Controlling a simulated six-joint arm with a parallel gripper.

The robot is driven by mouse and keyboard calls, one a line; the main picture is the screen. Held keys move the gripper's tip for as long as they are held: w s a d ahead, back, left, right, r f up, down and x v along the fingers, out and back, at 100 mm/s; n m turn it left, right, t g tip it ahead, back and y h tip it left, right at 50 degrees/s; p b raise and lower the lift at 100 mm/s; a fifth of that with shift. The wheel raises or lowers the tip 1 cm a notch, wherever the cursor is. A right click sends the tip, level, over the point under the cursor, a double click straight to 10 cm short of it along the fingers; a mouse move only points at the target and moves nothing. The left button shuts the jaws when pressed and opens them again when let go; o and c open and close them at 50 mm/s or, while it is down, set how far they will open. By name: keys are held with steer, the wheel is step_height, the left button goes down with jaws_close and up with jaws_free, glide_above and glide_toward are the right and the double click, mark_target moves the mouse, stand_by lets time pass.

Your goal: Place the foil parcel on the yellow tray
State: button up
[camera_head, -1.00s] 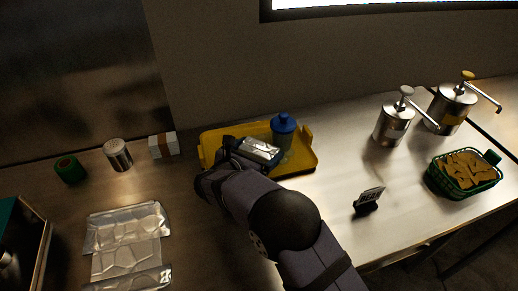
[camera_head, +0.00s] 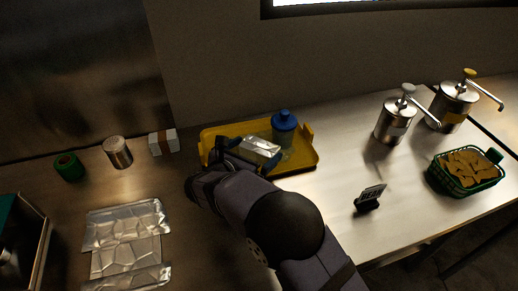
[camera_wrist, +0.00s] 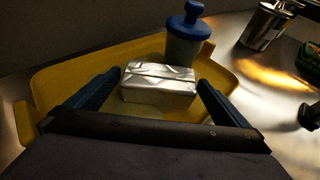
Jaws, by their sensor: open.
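The foil parcel (camera_wrist: 158,82) is a silver, box-shaped packet. In the wrist view it lies on the yellow tray (camera_wrist: 65,72), near a blue-lidded bottle. My gripper (camera_wrist: 155,92) has its two fingers apart, one at each side of the parcel, with a gap visible at least on the left. In the head view the parcel (camera_head: 258,149) shows just beyond my gripper (camera_head: 243,155), over the yellow tray (camera_head: 300,165). My wrist hides part of the tray's front left.
The blue-lidded bottle (camera_head: 284,129) stands on the tray right behind the parcel. Foil sheets (camera_head: 125,243) lie at the left. A white box (camera_head: 163,142), a metal can (camera_head: 118,152) and a green roll (camera_head: 69,167) line the back. Pump dispensers and a chip basket (camera_head: 465,169) are at the right.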

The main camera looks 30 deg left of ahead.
steer(key=b+v, duration=0.1)
steer(key=v, duration=0.8)
